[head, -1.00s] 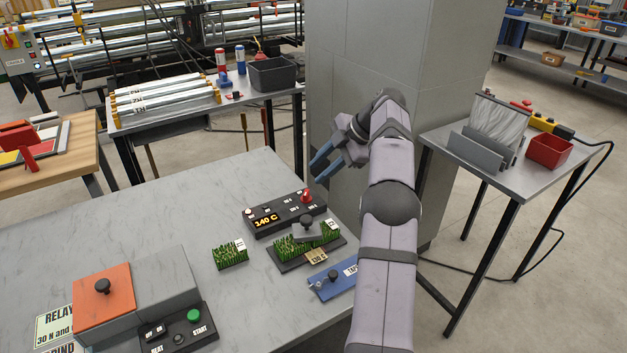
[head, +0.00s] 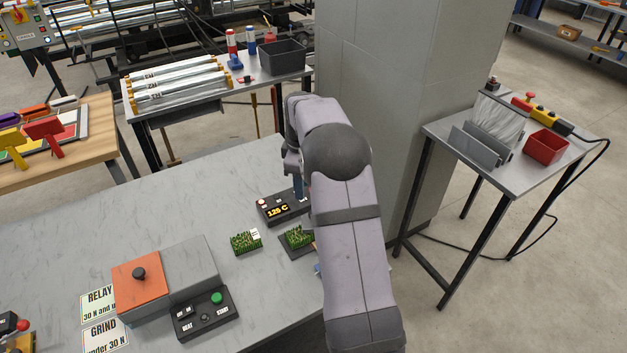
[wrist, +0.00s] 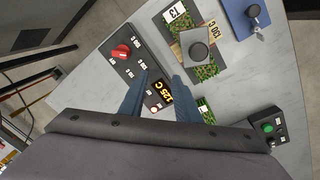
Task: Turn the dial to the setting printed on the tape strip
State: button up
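A dark control box (head: 266,219) stands on the grey table, and its lit display (head: 277,211) reads 125 C. In the head view my arm hides the dial.
A turf piece (head: 246,242) stands left of the turf holder, which has a grey knobbed clamp (wrist: 197,53). A blue plate (wrist: 246,14) with a black knob lies beyond. A start box (head: 206,314) and an orange-lidded grey box (head: 137,285) stand at the front left.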

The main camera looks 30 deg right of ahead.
jog(key=w+d+m+t+h, duration=0.2)
jog(key=w+d+m, duration=0.2)
jog(key=m, duration=1.4)
jog(key=shift+d+f, duration=0.35)
jog(key=shift+d, duration=0.2)
jog(key=shift+f, duration=0.1)
jog(key=shift+p+x, duration=1.3)
jog(key=shift+x, duration=2.2)
jog(key=shift+d, duration=0.15)
jog(key=shift+c, duration=0.3)
jog(key=shift+w+h, duration=0.1)
jog(key=shift+h, duration=0.2)
grip_shut()
